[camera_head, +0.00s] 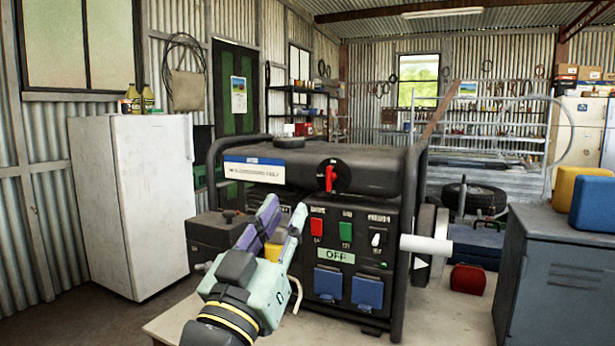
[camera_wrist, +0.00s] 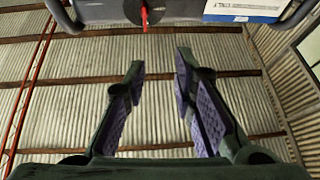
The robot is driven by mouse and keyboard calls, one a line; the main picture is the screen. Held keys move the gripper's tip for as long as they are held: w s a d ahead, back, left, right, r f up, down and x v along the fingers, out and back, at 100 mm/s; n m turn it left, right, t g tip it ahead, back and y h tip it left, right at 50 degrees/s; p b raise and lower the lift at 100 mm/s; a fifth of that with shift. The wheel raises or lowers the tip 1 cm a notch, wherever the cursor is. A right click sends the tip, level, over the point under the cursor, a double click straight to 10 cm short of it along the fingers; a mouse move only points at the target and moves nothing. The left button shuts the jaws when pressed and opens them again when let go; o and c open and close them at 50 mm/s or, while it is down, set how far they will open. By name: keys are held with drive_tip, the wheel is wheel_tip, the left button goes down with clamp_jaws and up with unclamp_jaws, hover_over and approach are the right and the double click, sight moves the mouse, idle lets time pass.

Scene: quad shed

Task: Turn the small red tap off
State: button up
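The small red tap (camera_head: 330,178) sits on a black round disc on the front of the generator's dark tank (camera_head: 375,180). Its handle stands roughly upright. In the wrist view the red tap (camera_wrist: 144,17) shows at the top edge, partly cut off, beyond my fingertips. My gripper (camera_head: 284,208) is in front of the generator's left part, left of and lower than the tap in the head view. In the wrist view my gripper (camera_wrist: 160,65) has its purple-padded fingers apart with nothing between them. It is not touching the tap.
The generator's black tube frame (camera_head: 412,185) surrounds the tank. Below the tap is a panel with a red switch (camera_head: 316,227), a green switch (camera_head: 346,231) and blue sockets (camera_head: 328,281). A white fridge (camera_head: 150,200) stands left, a grey cabinet (camera_head: 570,280) right.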

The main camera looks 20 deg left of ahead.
sight(327, 179)
drive_tip(key=w, duration=0.3)
drive_tip(key=w+d+r+m+h+p, duration=0.1)
drive_tip(key=w, duration=0.3)
drive_tip(key=w+r+g+h+p, duration=0.1)
drive_tip(key=w, duration=0.2)
drive_tip(key=shift+w+d+r, duration=0.15)
drive_tip(key=shift+d+r, duration=0.1)
drive_tip(key=shift+d, duration=0.1)
drive_tip(key=shift+w+r+p, duration=0.2)
drive_tip(key=shift+w+p, duration=0.1)
drive_tip(key=shift+w, duration=0.4)
drive_tip(key=shift+c, duration=0.2)
clamp_jaws()
